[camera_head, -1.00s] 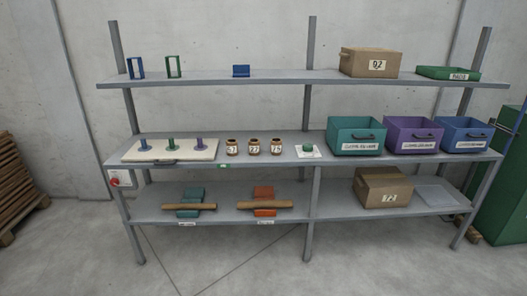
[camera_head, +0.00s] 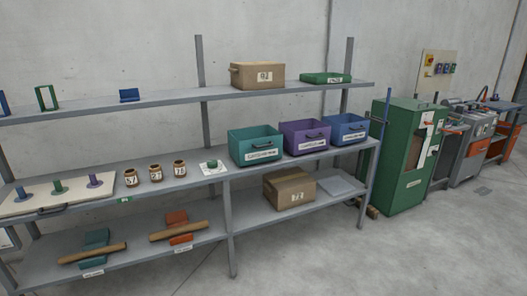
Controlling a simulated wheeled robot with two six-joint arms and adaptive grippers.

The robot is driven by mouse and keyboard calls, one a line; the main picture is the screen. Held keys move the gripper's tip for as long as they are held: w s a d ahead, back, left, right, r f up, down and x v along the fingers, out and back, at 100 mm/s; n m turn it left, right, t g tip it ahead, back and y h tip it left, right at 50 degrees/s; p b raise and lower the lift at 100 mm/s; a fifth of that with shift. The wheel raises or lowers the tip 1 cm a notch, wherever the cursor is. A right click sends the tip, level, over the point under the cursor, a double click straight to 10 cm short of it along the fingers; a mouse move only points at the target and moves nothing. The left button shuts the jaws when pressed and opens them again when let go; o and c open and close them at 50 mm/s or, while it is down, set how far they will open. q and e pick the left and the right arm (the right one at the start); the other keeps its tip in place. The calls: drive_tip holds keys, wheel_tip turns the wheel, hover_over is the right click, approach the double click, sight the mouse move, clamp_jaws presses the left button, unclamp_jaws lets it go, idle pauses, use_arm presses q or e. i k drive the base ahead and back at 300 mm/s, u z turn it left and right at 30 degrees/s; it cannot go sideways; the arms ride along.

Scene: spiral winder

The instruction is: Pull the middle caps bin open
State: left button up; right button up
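Three labelled bins with dark front handles stand side by side on the right part of the middle shelf. The middle one is the purple bin (camera_head: 305,137). The teal bin (camera_head: 256,145) is to its left and the blue bin (camera_head: 346,129) to its right. The labels are too small to read surely. All three bins sit back on the shelf, close together. Neither of my grippers is in view.
The grey shelf rack (camera_head: 215,173) also holds small jars (camera_head: 155,172), a board with pegs (camera_head: 75,197), cardboard boxes (camera_head: 257,75) and rollers (camera_head: 92,254). A green cabinet (camera_head: 400,150) and machines (camera_head: 470,150) stand to the right. The floor in front (camera_head: 400,255) is clear.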

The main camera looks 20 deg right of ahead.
sight(301, 137)
drive_tip(key=z, duration=0.65)
drive_tip(key=i, duration=0.65)
drive_tip(key=z, duration=1.3)
drive_tip(key=i, duration=1.05)
drive_tip(key=z, duration=0.3)
